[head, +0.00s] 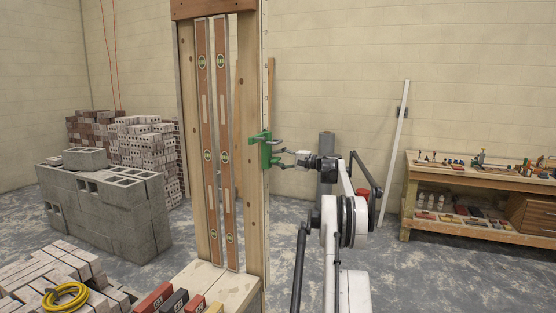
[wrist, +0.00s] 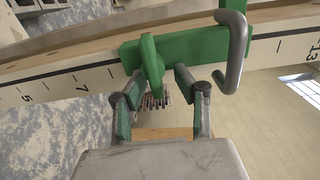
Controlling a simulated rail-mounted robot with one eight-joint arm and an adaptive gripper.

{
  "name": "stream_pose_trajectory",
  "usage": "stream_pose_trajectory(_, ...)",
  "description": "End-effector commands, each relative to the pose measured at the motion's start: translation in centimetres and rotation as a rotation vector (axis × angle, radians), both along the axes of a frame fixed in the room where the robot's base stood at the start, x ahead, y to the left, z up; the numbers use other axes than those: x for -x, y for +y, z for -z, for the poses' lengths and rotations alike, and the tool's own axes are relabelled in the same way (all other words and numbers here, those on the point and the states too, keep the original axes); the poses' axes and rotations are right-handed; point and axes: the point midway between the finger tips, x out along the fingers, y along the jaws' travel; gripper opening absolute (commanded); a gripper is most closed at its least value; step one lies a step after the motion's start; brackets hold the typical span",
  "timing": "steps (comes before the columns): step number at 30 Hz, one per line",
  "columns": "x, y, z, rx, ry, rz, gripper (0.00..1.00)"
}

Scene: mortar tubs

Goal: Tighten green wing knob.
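A green clamp (head: 264,152) is fixed on the right-hand wooden post in the head view. The wrist view shows its green body (wrist: 195,48) lying across a numbered scale strip, with a grey bent hook (wrist: 234,50) on its right. The green wing knob (wrist: 151,66) projects from the clamp toward my gripper. My gripper (wrist: 160,76) is open, with one fingertip to each side of the knob. A gap shows between the knob and the right finger; the left fingertip is close to it, and I cannot tell whether it touches. In the head view my gripper (head: 283,158) is just right of the clamp.
Two spirit levels (head: 213,145) hang between the posts. A workbench (head: 480,175) with small items stands at the right. Grey blocks (head: 105,205) and bricks are stacked at the left. A white strip (head: 394,150) leans on the back wall.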

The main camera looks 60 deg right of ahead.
Motion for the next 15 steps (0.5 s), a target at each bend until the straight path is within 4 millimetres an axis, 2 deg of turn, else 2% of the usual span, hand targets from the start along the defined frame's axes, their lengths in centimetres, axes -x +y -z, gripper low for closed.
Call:
stream_pose_trajectory(5,1.3,-0.4,0.0,0.000,0.000,0.003,0.29)
stream_pose_trajectory(15,7.7,-1.8,0.0,0.000,0.000,0.002,0.29)
